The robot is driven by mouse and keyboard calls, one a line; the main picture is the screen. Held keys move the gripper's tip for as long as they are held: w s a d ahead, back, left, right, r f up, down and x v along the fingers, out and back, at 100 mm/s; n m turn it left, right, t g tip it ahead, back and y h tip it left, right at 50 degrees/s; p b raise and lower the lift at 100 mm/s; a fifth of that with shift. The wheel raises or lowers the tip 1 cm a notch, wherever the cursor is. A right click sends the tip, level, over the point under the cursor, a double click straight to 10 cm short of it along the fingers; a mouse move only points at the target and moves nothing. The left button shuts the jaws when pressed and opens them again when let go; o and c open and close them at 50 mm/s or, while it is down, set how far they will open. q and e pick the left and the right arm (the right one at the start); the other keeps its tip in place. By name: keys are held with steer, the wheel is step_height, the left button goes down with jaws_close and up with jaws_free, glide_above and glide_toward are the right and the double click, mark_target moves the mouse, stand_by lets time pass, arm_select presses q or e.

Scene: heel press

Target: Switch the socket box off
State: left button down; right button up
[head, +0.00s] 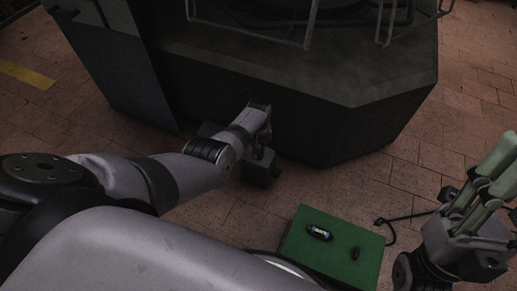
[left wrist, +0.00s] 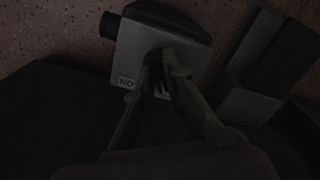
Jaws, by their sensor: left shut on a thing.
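A small dark socket box (head: 262,168) stands on the floor in front of the big dark machine in the head view. In the left wrist view the box (left wrist: 165,45) fills the upper middle, with a pale label reading "NO" and a dark round stub on its left side. My left gripper (head: 262,125) reaches down to the box from above. In the left wrist view its two fingers (left wrist: 162,88) converge on the switch part at the middle of the box face and are shut on it. The switch is mostly hidden and dark, so its position cannot be told.
The dark machine (head: 345,130) with metal rails on top stands just behind the box. A green platform (head: 300,255) with two small dark items is at lower right. Tiled floor lies between.

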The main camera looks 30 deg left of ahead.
arm_select(q)
steer(key=shift+n, duration=0.3)
steer(key=shift+w, duration=0.1)
steer(key=c, duration=1.7)
jaws_free()
steer(key=shift+o, duration=0.2)
steer(key=shift+r, duration=0.15)
step_height(320, 180, up, 12)
